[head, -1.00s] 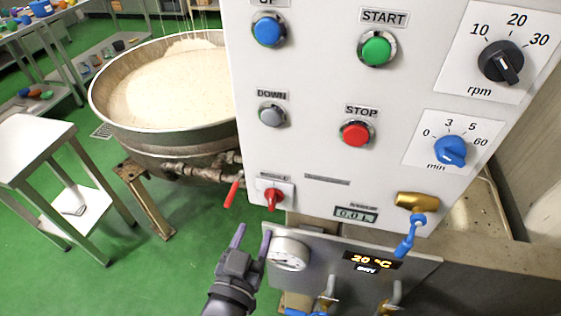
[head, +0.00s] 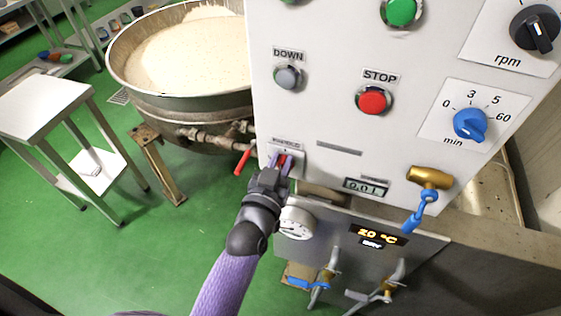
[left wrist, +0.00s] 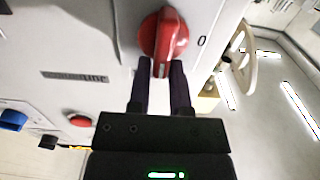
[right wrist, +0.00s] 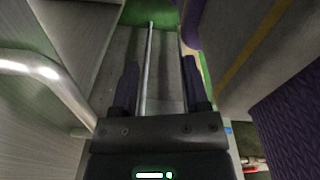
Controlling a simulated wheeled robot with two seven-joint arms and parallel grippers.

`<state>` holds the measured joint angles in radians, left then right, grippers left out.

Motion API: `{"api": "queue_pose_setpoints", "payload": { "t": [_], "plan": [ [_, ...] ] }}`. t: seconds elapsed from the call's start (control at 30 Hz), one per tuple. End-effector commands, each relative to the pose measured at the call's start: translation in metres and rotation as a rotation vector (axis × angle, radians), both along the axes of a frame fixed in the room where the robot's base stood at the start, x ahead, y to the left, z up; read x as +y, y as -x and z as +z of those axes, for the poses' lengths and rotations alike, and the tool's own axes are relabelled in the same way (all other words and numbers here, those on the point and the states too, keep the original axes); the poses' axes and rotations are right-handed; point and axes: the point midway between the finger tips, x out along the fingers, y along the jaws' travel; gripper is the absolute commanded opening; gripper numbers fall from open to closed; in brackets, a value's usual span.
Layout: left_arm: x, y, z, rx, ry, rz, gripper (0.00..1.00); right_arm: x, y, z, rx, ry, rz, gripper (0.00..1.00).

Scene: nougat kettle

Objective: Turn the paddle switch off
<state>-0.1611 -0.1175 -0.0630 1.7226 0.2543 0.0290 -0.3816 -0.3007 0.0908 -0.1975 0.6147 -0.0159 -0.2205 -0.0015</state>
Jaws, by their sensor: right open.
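The paddle switch, taken to be the small red rotary switch (head: 284,160) on a white plate, sits at the lower left of the control panel; its label is too blurred to read. My left gripper (head: 280,160) is at it, with one finger on each side of its red handle. In the left wrist view the red knob (left wrist: 163,35) shows with its handle end between the close-set fingertips (left wrist: 162,72), and a "0" mark stands to its right. My right gripper (right wrist: 158,85) is open, away from the switch.
A red-handled valve (head: 242,162) is just left of the switch. The red stop button (head: 373,100) and grey down button (head: 287,77) are above. In the right wrist view a metal rod (right wrist: 148,70) shows between the fingers.

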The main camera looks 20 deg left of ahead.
Motion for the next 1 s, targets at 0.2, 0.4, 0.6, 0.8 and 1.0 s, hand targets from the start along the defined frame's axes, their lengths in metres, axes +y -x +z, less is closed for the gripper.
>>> {"api": "queue_pose_setpoints", "payload": {
  "t": [0.2,0.4,0.6,0.8,1.0],
  "plan": [
    [0.0,0.0,0.0,0.0,0.0,0.0,0.0,-0.003,-0.001,0.0,-0.002,0.005,0.001,0.59],
    [0.0,0.0,0.0,0.0,0.004,0.0,0.0,-0.003,-0.001,0.0,-0.003,0.004,0.001,0.59],
    [0.001,0.0,0.001,0.002,0.056,0.0,0.0,-0.002,-0.002,0.004,-0.004,0.003,0.0,0.59],
    [0.004,0.0,0.001,0.007,0.185,-0.002,0.0,-0.001,-0.002,0.01,-0.005,0.001,-0.001,0.59],
    [0.009,0.0,0.0,0.013,0.37,-0.002,0.0,0.0,-0.003,0.016,-0.006,0.0,-0.001,0.59]
  ]
}}
